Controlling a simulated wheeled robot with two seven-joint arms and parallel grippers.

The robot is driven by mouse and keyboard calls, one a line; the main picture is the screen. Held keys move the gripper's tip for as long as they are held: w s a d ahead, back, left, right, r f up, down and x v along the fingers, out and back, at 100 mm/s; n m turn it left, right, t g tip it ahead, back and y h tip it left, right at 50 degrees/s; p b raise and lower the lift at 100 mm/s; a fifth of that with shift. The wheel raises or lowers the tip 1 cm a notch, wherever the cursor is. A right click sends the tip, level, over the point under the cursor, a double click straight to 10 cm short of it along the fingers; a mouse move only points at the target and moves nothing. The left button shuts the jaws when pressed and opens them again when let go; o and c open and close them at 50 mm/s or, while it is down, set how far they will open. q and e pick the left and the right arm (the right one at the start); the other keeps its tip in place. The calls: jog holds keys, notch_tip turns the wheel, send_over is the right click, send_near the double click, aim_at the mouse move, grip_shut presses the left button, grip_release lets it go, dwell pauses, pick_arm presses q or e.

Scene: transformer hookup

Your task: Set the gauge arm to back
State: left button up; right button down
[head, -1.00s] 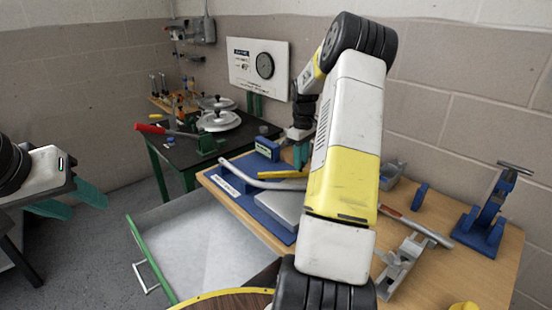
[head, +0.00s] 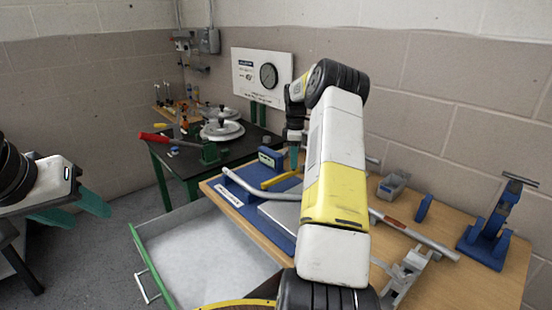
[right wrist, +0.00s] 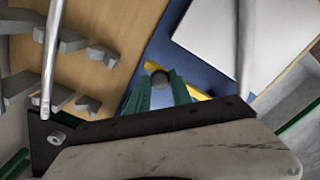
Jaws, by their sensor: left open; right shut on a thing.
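The yellow gauge arm (head: 281,178) lies over the blue fixture base (head: 232,197) on the wooden table, slanting from front left to back right. My right gripper (head: 294,160) is at its back right end, pointing down, partly hidden by my own arm. In the right wrist view the green fingers (right wrist: 163,92) are close around a dark round knob (right wrist: 160,78), with yellow of the arm beside them. The gripper is shut on the gauge arm, apparently at this knob. My left gripper (head: 75,210) is open and empty at the far left, away from the table.
A blue block (head: 270,158) stands on the base behind the gauge arm. A bent grey bar (head: 260,193) and a grey plate (head: 280,216) are close by. A blue stand (head: 490,230) is at the right. An open drawer (head: 205,255) juts out in front.

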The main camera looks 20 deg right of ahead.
dwell(0.4)
jog(key=c, duration=1.1)
grip_release()
jog(key=shift+c, duration=0.2)
jog(key=shift+r, duration=3.9)
